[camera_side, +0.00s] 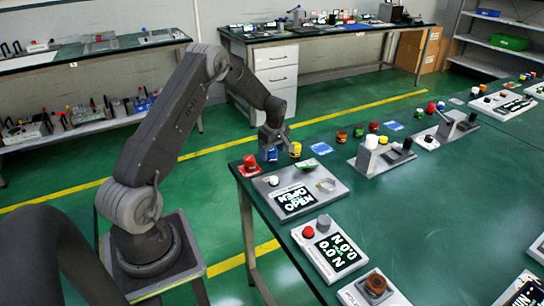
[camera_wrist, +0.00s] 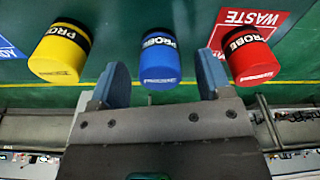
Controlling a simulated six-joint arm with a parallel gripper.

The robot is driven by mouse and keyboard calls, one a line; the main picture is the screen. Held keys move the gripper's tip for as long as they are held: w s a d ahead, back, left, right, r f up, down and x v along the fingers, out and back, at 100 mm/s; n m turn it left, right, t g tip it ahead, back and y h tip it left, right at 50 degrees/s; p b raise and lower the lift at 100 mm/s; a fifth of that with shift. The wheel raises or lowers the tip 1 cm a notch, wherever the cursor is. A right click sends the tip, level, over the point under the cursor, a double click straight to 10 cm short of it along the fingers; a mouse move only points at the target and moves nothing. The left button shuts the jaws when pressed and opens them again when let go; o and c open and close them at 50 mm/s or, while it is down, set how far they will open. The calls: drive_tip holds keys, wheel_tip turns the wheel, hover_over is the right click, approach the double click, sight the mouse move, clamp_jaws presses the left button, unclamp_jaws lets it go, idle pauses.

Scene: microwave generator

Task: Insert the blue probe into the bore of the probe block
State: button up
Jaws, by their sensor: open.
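The blue probe (camera_wrist: 160,60) has a black band lettered PROBE and stands between my gripper's two fingers in the wrist view. In the side view the blue probe (camera_side: 271,155) is at the table's far left, just below my gripper (camera_side: 274,140). My gripper (camera_wrist: 162,66) is open, with a finger to either side of the blue probe and visible gaps between. I cannot tell for sure which unit is the probe block or see its bore; a grey panel with an OPEN display (camera_side: 294,199) and a ring-like feature lies nearby.
A yellow probe (camera_wrist: 62,52) and a red probe (camera_wrist: 250,58) stand left and right of the blue one. A red WASTE mat (camera_wrist: 248,30) lies by the red probe. A grey base with upright parts (camera_side: 384,156) stands further right. The table's middle right is clear.

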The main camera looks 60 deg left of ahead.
drive_tip(key=shift+f, duration=0.35)
drive_tip(key=shift+c, duration=0.2)
drive_tip(key=c, duration=1.1)
